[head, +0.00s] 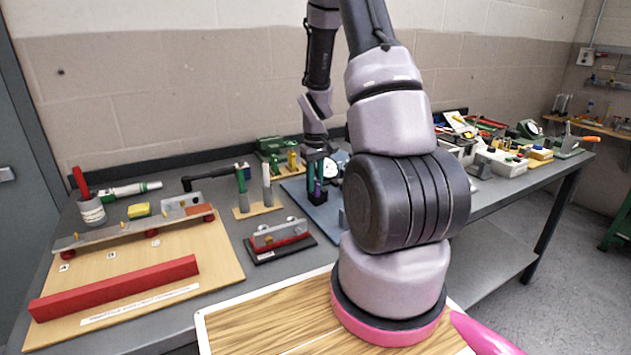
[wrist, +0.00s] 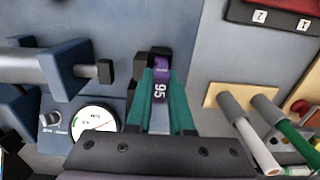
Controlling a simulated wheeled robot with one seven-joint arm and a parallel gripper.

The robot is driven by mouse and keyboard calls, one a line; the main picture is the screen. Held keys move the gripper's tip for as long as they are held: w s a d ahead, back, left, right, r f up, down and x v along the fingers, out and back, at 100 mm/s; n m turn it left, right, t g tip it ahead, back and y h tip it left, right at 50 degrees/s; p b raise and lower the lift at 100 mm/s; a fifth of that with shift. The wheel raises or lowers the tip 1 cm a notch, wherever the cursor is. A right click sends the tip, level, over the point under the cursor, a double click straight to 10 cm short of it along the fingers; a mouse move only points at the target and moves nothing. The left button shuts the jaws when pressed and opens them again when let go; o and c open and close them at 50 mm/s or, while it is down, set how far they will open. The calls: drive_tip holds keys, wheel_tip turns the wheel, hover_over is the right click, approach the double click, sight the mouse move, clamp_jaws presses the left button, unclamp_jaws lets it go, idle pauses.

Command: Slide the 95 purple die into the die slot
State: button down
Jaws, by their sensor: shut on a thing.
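My gripper (wrist: 160,80) has teal fingers and is shut on the 95 purple die (wrist: 162,68). The die shows purple at its far end, with "95" on its near part between the fingers. In the head view my gripper (head: 316,182) points down over the blue board (head: 296,188), with a bit of purple between the fingers. In the wrist view, a black block (wrist: 140,64) stands on the board beside the die's far end. I cannot tell whether they touch. The die slot cannot be made out clearly; the fingers and die cover that area.
On the board, left in the wrist view, are a dark blue fixture with a grey rod (wrist: 75,72) and a round gauge (wrist: 95,118). A wooden holder with grey and green rods (wrist: 232,100) stands to the right. A red-and-black block (wrist: 275,18) lies at the upper right.

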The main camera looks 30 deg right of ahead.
drive_tip(key=c, duration=0.7)
unclamp_jaws()
drive_tip(key=shift+f, duration=0.1)
drive_tip(key=shift+r, duration=2.55)
drive_tip(key=shift+r, duration=0.1)
wheel_tip(320, 180, up, 11)
drive_tip(key=shift+f, duration=0.2)
